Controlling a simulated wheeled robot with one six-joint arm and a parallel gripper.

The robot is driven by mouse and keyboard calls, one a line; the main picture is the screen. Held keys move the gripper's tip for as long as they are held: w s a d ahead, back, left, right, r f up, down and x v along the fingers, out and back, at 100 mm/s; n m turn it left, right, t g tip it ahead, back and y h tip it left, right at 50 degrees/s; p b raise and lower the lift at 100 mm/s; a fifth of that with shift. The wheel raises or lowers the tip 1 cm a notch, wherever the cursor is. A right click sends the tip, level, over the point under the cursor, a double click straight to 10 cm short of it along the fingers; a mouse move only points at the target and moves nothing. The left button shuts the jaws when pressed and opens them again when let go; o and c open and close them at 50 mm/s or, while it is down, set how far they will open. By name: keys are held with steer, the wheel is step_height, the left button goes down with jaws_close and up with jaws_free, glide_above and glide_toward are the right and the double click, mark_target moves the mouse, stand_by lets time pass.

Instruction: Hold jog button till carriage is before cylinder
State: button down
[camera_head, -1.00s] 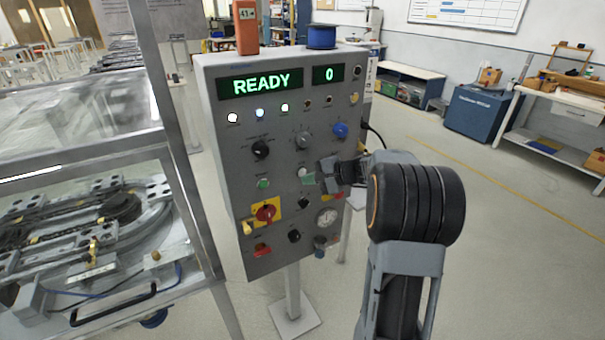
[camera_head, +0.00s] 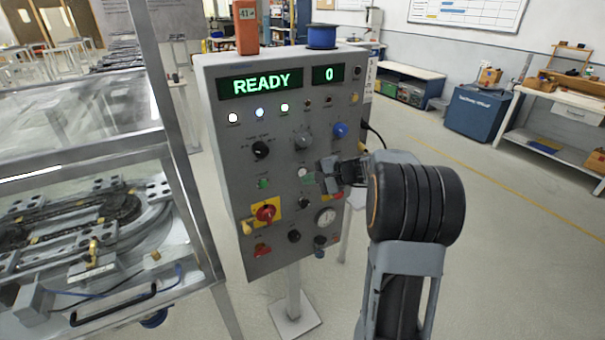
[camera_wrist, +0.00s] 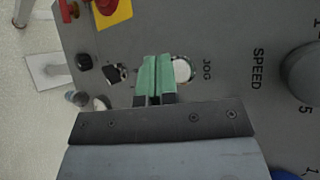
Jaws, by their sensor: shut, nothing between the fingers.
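The white jog button (camera_wrist: 183,70), labelled JOG, sits on the grey control panel (camera_head: 225,190); it also shows in the head view (camera_head: 302,172). My gripper (camera_wrist: 158,75) is shut and empty, its green fingertips side by side just left of the button in the wrist view. The fingertips partly cover the button's edge; I cannot tell whether they touch it. In the head view my gripper (camera_head: 318,180) is at the panel's middle right. The ring track (camera_head: 120,215) lies in the guarded machine at left. I cannot clearly pick out the carriage or the cylinder.
The display (camera_head: 262,82) reads READY and the counter (camera_head: 329,74) reads 0. The guard frame (camera_head: 160,110) stands close left of the panel. Floor at right is clear.

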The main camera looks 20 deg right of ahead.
steer(key=shift+w, duration=0.2)
steer(key=shift+w, duration=0.25)
steer(key=shift+w+a, duration=0.15)
steer(key=shift+w, duration=0.25)
stand_by(0.7)
steer(key=shift+s, duration=0.1)
stand_by(2.4)
steer(key=shift+s+b, duration=0.7)
steer(key=shift+s, duration=0.05)
steer(key=shift+s, duration=0.1)
steer(key=shift+s+d+b, duration=0.2)
steer(key=shift+s+b, duration=0.3)
steer(key=shift+s, duration=0.7)
steer(key=shift+s+d+b, duration=0.2)
steer(key=shift+s+b, duration=0.25)
steer(key=shift+s, duration=0.75)
